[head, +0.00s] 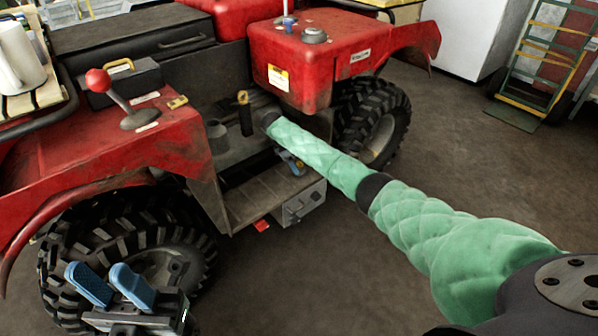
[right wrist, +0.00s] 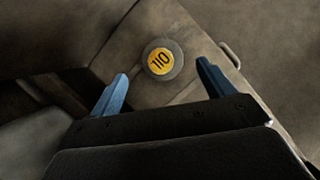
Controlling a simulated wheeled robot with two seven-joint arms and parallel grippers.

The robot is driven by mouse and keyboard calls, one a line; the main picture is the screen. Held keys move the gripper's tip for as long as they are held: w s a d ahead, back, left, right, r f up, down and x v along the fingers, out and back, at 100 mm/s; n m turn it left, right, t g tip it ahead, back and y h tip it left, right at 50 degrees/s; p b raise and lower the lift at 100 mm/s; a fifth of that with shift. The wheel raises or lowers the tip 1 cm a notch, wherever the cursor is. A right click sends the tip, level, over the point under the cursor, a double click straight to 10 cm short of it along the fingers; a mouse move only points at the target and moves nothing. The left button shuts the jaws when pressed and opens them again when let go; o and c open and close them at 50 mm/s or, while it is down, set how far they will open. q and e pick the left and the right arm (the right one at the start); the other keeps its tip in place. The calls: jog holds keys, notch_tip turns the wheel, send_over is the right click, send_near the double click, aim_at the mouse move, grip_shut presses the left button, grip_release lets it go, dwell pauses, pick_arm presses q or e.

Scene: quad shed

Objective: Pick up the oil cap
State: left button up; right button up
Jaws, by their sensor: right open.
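The oil cap (right wrist: 160,61) is a round grey cap with a yellow face marked OIL. In the right wrist view it sits on a brown, dirty housing, between and slightly beyond my fingertips. My right gripper (right wrist: 163,72) is open with one blue finger on each side of the cap's line, and nothing is held. In the head view my right gripper (head: 291,163) is low beside the quad's footwell, partly hidden by my green-sleeved arm; I cannot make out the cap there. My left gripper (head: 98,269) is open and empty, in front of a wheel.
The red quad (head: 335,65) fills the left and middle. A grey metal box (head: 300,205) is below my right gripper. A red-knobbed lever (head: 120,100) stands on the near fender. A hand truck (head: 550,65) is at the back right. The floor (head: 455,150) at right is clear.

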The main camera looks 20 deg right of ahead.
jog(key=b+x, duration=0.1)
jog(key=x, duration=0.3)
jog(key=shift+s+a, duration=0.1)
jog(key=shift+a, duration=0.05)
jog(key=c, duration=1.1)
jog(key=shift+r, duration=0.15)
jog(key=shift+c, duration=0.2)
